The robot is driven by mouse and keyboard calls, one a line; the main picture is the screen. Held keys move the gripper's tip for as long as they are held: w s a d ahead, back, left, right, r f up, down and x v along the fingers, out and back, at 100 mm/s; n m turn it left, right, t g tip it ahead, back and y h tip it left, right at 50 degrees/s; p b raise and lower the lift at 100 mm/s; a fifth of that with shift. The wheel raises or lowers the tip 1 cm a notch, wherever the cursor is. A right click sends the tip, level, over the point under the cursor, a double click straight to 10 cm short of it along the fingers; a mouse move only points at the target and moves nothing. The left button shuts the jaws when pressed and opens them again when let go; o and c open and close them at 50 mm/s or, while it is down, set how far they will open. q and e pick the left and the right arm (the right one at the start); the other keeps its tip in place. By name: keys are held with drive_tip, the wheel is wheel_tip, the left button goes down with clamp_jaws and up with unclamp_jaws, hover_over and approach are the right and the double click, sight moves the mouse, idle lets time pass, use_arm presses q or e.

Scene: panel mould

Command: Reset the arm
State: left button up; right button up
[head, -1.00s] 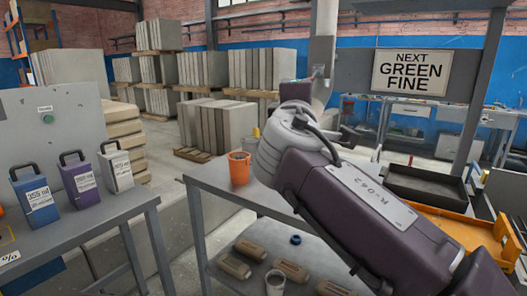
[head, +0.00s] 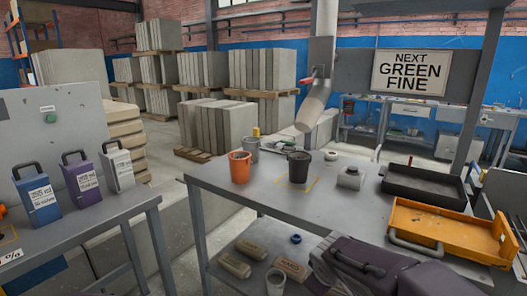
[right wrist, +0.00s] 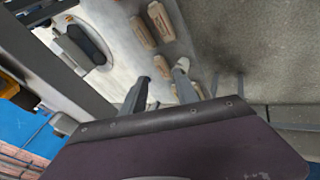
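My right arm lies low at the bottom right of the head view, beside the grey table (head: 340,209). Its gripper fingers cannot be made out there. In the right wrist view my right gripper (right wrist: 161,86) shows two fingers apart, with nothing clearly held between them. Several tan blocks (right wrist: 159,20) lie beyond the fingers; they also show on the lower shelf in the head view (head: 234,265). My left gripper is not in view.
On the table stand an orange cup (head: 240,167), a dark cup (head: 299,166), a grey scale-like box (head: 350,177), a black tray (head: 424,187) and an orange tray (head: 440,231). Blue (head: 36,197), purple (head: 81,182) and white (head: 118,170) jugs stand on the left table.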

drive_tip(key=s+d+f+m+g+y, duration=0.25)
drive_tip(key=s+f+m+g, duration=0.4)
drive_tip(key=s+f, duration=0.75)
wheel_tip(320, 180, up, 25)
drive_tip(key=s+m+t+p, duration=0.1)
drive_tip(key=s+m+p, duration=0.1)
drive_tip(key=p, duration=2.2)
drive_tip(key=shift+s, duration=0.15)
drive_tip(key=shift+a+t+h, duration=0.1)
drive_tip(key=shift+t+h, duration=0.15)
